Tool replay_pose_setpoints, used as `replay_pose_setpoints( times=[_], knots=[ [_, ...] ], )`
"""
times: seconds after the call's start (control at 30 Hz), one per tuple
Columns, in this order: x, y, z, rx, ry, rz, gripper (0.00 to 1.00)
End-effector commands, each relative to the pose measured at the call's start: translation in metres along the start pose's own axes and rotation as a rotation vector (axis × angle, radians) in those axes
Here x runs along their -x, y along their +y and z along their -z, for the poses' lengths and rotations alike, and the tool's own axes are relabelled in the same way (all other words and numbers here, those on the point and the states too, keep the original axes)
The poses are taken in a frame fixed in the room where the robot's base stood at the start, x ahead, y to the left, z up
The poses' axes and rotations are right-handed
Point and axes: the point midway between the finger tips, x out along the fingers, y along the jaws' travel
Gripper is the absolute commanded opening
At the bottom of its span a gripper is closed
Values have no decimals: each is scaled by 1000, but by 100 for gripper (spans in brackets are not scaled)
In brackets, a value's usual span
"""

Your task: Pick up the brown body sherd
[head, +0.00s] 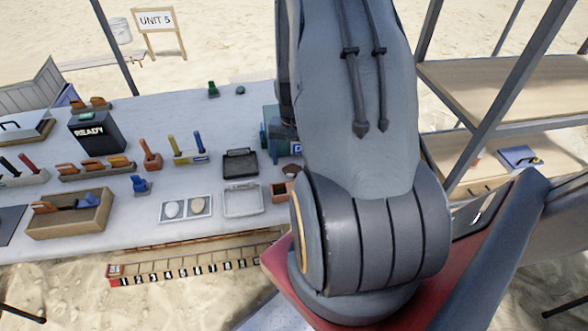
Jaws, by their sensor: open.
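A small dark brown piece (292,170), which looks like the brown body sherd, lies on the white table (230,105) just left of my arm. It is small in the picture, so I cannot be sure of its kind. A small reddish-brown box (281,191) stands just in front of it, partly hidden by my arm. My arm fills the middle of the head view and covers the right part of the table. My gripper is not in view.
A black tray (240,163) and a clear tray (243,200) stand left of the piece. A dark READY box (95,131), tool racks and a wooden crate (70,224) fill the table's left. Wooden shelves (500,95) stand at the right.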

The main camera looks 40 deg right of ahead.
Motion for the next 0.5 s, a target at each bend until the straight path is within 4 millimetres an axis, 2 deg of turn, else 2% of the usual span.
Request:
replay_pose_setpoints(
  times=[0.2,0.5],
  knots=[
    [-20,0,-1,0,-2,-1,79],
    [-23,0,0,0,0,0,79]
  ],
)
